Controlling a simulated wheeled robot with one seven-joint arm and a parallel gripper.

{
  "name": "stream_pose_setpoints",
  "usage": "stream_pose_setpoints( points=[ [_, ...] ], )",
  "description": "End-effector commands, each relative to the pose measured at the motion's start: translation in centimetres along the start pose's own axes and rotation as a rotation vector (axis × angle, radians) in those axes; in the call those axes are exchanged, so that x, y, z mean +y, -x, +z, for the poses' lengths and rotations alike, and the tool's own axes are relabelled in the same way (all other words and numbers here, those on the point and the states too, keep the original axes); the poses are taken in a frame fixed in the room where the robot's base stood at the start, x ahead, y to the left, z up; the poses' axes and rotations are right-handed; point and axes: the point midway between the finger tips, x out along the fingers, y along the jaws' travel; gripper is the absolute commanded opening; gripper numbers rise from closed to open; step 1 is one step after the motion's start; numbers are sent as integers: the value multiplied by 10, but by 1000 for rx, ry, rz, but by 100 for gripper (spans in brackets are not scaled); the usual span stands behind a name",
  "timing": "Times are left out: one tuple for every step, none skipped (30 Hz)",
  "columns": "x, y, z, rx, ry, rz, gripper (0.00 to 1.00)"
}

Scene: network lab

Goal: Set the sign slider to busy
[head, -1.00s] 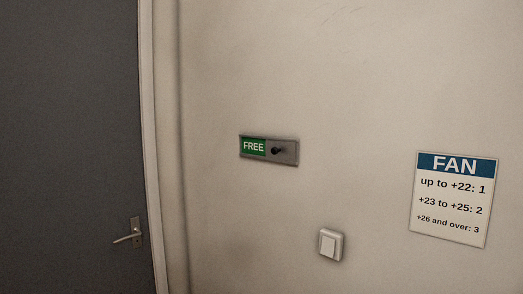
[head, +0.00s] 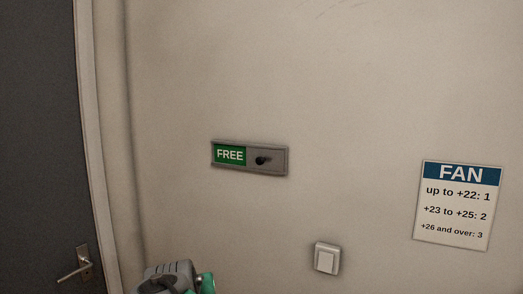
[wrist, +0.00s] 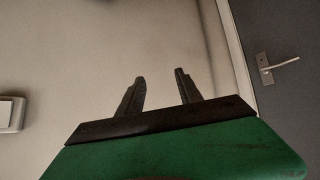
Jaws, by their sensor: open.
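The sign slider (head: 249,158) is a grey plate on the wall in the head view. Its left part shows a green panel reading FREE, and a dark knob (head: 262,161) sticks out right of the panel. My gripper (wrist: 160,82) shows in the wrist view with its two dark fingers apart and nothing between them. The sign is not in the wrist view. In the head view a grey and green part of my arm shows at the bottom edge, below and left of the sign, apart from it.
A light switch (head: 325,259) is on the wall below right of the sign; it also shows in the wrist view (wrist: 12,114). A FAN notice (head: 458,205) hangs at the right. A grey door with a handle (head: 77,266) is at the left.

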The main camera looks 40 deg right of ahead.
Motion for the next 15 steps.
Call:
stream_pose_setpoints(
  points=[
    [25,14,-66,116,-76,97,42],
    [43,22,-100,194,-123,163,42],
    [68,35,-139,293,-181,253,42],
    [85,47,-164,361,-218,317,42],
    [102,61,-186,426,-252,380,42],
    [120,78,-208,500,-287,455,42],
    [132,91,-221,547,-307,505,42],
    [141,102,-230,586,-323,547,42],
    [151,113,-238,625,-340,592,42],
    [156,119,-242,646,-348,616,42],
    [160,123,-245,659,-354,632,42],
    [164,124,-248,668,-357,646,42],
    [168,123,-249,671,-358,650,42],
    [171,121,-251,671,-358,651,42],
    [176,117,-254,670,-359,651,42]
  ],
)
